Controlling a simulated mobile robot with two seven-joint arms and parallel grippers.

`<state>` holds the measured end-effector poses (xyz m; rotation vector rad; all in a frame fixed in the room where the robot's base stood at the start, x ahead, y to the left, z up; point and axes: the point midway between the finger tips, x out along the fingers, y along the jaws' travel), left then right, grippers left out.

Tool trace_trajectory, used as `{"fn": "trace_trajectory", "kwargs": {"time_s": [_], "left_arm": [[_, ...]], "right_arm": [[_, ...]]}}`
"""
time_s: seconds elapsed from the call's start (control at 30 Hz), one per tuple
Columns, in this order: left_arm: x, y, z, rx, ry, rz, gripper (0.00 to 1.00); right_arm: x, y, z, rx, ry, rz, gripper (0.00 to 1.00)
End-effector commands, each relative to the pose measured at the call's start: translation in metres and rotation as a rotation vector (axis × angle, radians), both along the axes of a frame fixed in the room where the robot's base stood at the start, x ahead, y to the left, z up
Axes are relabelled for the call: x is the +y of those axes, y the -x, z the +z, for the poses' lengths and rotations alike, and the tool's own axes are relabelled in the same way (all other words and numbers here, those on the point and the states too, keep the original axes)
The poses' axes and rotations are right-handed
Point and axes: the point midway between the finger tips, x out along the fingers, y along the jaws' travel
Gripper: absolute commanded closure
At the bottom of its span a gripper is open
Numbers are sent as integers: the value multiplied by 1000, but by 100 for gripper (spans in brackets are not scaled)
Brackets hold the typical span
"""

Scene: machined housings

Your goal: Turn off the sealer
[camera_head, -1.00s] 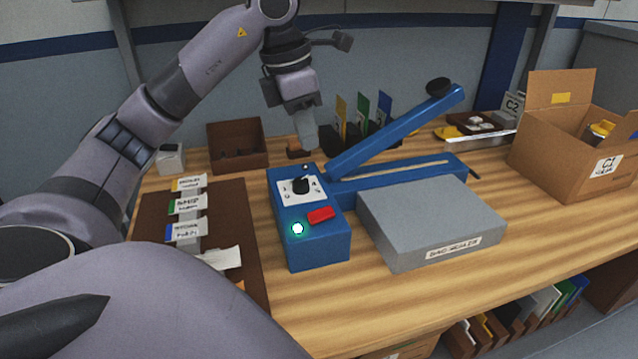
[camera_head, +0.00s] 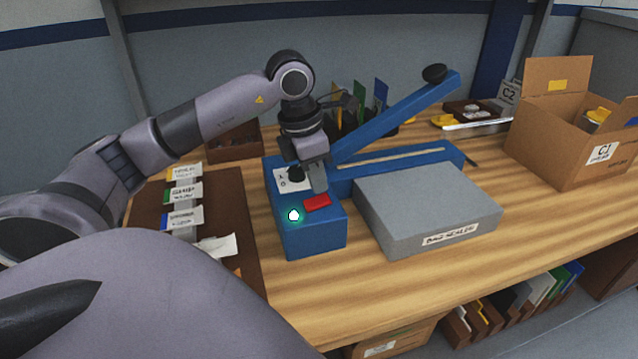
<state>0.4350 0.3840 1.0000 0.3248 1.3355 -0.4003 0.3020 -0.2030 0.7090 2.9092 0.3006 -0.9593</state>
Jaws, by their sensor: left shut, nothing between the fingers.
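The blue sealer (camera_head: 318,240) stands on the wooden bench, with its long lever arm (camera_head: 395,115) raised and a grey platform (camera_head: 420,205) labelled as bag sealer in front. On its control box are a black knob (camera_head: 296,174) on a white plate, a red rocker switch (camera_head: 317,202) and a lit green-white lamp (camera_head: 293,215). My left gripper (camera_head: 319,188) is shut and empty, pointing down just above and behind the red switch. It hides part of the knob plate; I cannot tell whether the fingertips touch the switch. My right gripper is out of view.
A brown board with labelled tags (camera_head: 183,192) lies left of the sealer. An open cardboard box (camera_head: 560,150) marked C1 stands at the right. A brown bin (camera_head: 235,142) and upright colored cards (camera_head: 360,105) are behind. Bench front is clear.

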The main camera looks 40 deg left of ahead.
Motion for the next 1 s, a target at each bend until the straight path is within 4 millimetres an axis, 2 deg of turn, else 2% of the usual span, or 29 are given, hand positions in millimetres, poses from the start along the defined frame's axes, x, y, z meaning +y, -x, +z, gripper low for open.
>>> {"fn": "trace_trajectory", "kwargs": {"time_s": [0.2, 0.57, 0.7, 1.0], "left_arm": [[-1, -3, -16, 0, 0, 0, 100], [-2, -4, -18, -1, 0, 0, 100], [-5, -8, -28, -1, 1, -1, 100], [-5, -6, -30, 10, 0, -1, 100]], "right_arm": [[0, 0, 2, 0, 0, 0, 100], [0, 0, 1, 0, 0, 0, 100], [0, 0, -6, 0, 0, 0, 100], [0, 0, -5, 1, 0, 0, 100]]}}
